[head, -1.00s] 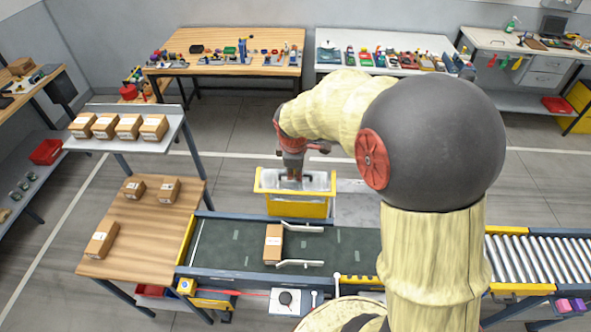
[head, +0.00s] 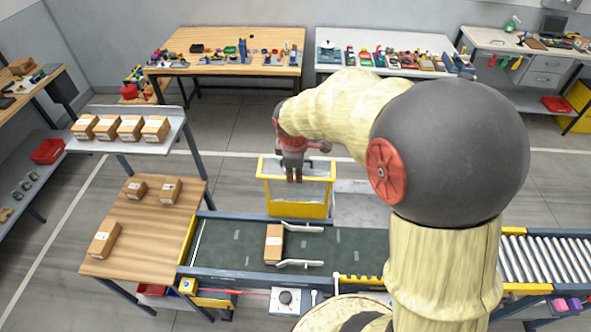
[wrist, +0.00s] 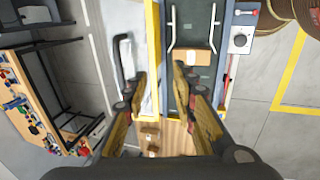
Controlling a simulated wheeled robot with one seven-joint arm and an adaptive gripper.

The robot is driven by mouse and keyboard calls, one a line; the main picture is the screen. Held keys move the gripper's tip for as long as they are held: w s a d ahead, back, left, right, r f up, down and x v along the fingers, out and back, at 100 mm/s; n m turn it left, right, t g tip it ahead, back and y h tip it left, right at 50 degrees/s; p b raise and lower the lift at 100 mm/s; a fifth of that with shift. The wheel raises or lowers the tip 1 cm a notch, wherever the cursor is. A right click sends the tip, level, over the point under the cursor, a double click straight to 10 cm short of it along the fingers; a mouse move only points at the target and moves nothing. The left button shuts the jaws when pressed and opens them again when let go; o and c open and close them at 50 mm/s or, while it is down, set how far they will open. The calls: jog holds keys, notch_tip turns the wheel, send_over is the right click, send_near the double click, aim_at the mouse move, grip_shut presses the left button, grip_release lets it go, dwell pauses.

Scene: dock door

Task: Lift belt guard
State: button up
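The belt guard (head: 297,211) is a yellow frame with a clear panel, behind the conveyor's far side in the head view. In the wrist view its yellow edge (wrist: 153,45) runs beside the belt, with a dark bar handle (wrist: 119,62) on its left part. My gripper (head: 293,178) points down over the guard, hiding part of it. In the wrist view my gripper's two fingers (wrist: 160,80) stand well apart with nothing visible between them. The handle lies beyond the left finger; whether they touch, I cannot tell.
The conveyor belt (head: 221,243) runs in front of the guard and carries a cardboard box (head: 273,244) between white rails. A wooden table (head: 135,239) with boxes stands at the left. Two workbenches stand at the back. The floor behind the guard is clear.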

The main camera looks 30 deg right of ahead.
jog(key=shift+s+a+p+v, duration=0.15)
jog(key=shift+p+v, duration=0.3)
jog(key=shift+v, duration=0.5)
jog(key=shift+s+a+p+v, duration=0.1)
jog(key=shift+p+v, duration=0.4)
jog(key=shift+v, duration=0.4)
jog(key=shift+s+p+v, duration=0.15)
jog(key=shift+p+v, duration=0.3)
jog(key=shift+v, duration=0.5)
jog(key=shift+f, duration=0.15)
jog(key=v, duration=1.2)
